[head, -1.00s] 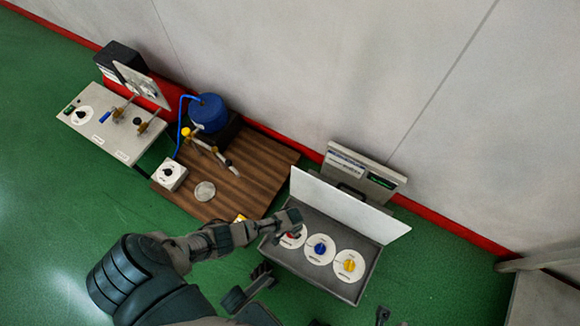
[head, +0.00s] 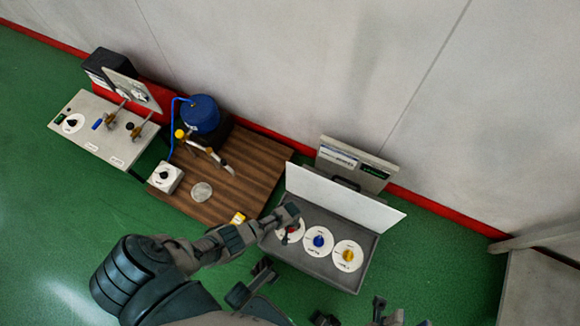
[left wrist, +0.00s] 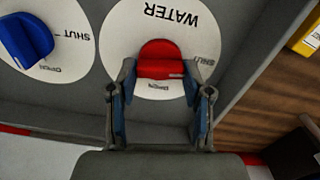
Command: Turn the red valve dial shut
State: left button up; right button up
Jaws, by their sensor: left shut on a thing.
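The red valve dial (left wrist: 160,58) sits on a round white disc (left wrist: 204,38) marked WATER, with SHUT and OPEN labels. A small pale mark on the dial's edge lies near the OPEN label. My left gripper (left wrist: 166,88) has its two fingers on either side of the dial and is shut on it. In the head view my left gripper (head: 288,214) reaches down over the left disc of the grey dial box and hides much of the red dial (head: 292,228). Dark jointed parts (head: 380,310) at the bottom edge may be my right gripper; its jaws are unclear.
A blue dial (head: 319,240) and a yellow dial (head: 347,255) sit right of the red one. A white panel (head: 345,200) stands along the box's back. A wooden board (head: 245,165) with a blue canister (head: 201,113) lies to the left.

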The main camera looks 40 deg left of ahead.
pick_arm(q)
jog(key=shift+w+r, duration=0.15)
jog(key=shift+w, duration=0.2)
jog(key=o, duration=1.2)
jog(key=shift+c, duration=0.2)
jog(key=shift+s, duration=0.1)
jog(key=shift+s, duration=0.1)
notch_tip(320, 180, up, 12)
